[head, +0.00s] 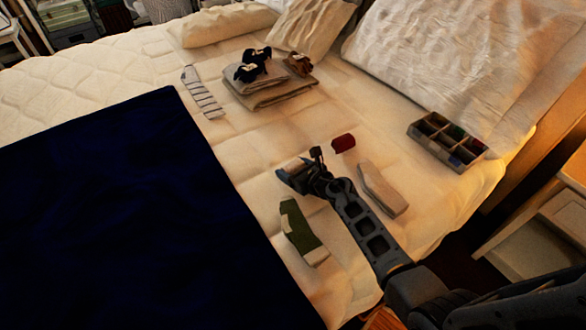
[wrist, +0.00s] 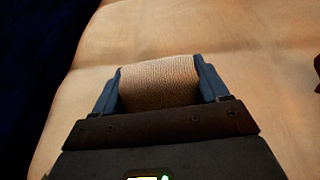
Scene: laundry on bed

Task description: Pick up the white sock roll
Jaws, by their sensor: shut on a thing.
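The white sock roll (wrist: 160,83) shows in the wrist view as a pale, ribbed roll between the two blue fingers of my gripper (wrist: 158,76). The gripper is shut on it, with a finger against each end. Its underside is hidden, so I cannot tell whether it touches the bed. In the head view my gripper (head: 292,174) is over the cream bed cover, right of the dark blue blanket; the roll is mostly hidden there by the fingers.
A red roll (head: 343,143), a beige sock (head: 382,189) and a green sock (head: 301,234) lie near the gripper on the bed (head: 240,150). A divided box (head: 420,148) is at right. Folded clothes (head: 268,92) and a striped sock (head: 203,94) lie farther back. The dark blue blanket (head: 120,220) covers the left.

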